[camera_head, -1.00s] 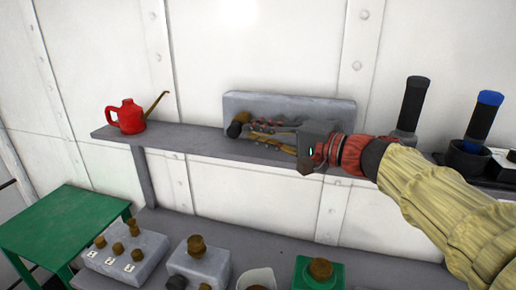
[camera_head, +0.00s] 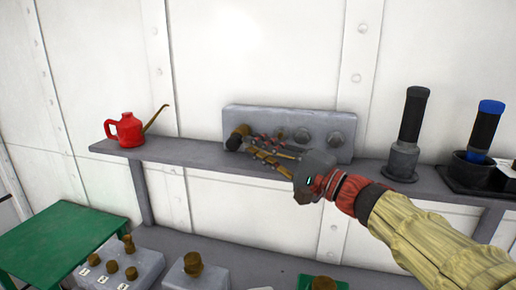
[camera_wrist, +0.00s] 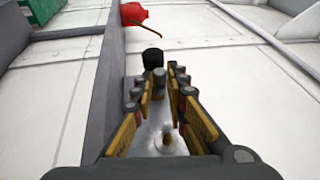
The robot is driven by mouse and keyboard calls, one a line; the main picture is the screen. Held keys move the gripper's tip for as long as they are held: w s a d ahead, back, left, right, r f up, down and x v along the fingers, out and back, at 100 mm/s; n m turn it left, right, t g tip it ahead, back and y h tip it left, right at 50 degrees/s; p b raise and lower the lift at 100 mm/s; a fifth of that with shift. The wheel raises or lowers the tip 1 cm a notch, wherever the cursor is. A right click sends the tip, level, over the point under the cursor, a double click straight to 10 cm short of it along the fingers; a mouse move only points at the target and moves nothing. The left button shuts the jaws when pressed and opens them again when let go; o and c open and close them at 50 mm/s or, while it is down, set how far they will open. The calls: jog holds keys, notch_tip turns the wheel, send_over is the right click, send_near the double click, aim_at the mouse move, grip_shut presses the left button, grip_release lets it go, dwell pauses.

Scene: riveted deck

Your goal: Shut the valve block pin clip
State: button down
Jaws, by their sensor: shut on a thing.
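The valve block (camera_head: 315,118) is a grey block on the wall shelf, with several round grey studs along its front. At its left end is a stubby dark and brown piece (camera_head: 236,138), which I take to be the pin clip. My gripper (camera_head: 250,144) reaches in from the right along the block's front, its fingertips at this piece and shut on it. In the wrist view the black end of the piece (camera_wrist: 153,58) shows at the tips of my gripper (camera_wrist: 160,76). The fingers hide much of it, so I cannot tell the clip's exact position.
The grey shelf (camera_head: 190,152) also bears a red oil can (camera_head: 125,130) at left and dark-handled tools at right (camera_head: 408,130) (camera_head: 484,125). Below are a lower bench with a numbered knob block (camera_head: 120,270) and a green table (camera_head: 60,240).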

jog(key=shift+f, duration=0.15)
jog(key=c, duration=1.8)
grip_release()
jog(key=shift+c, duration=0.2)
jog(key=shift+o, duration=0.4)
jog(key=v, duration=1.2)
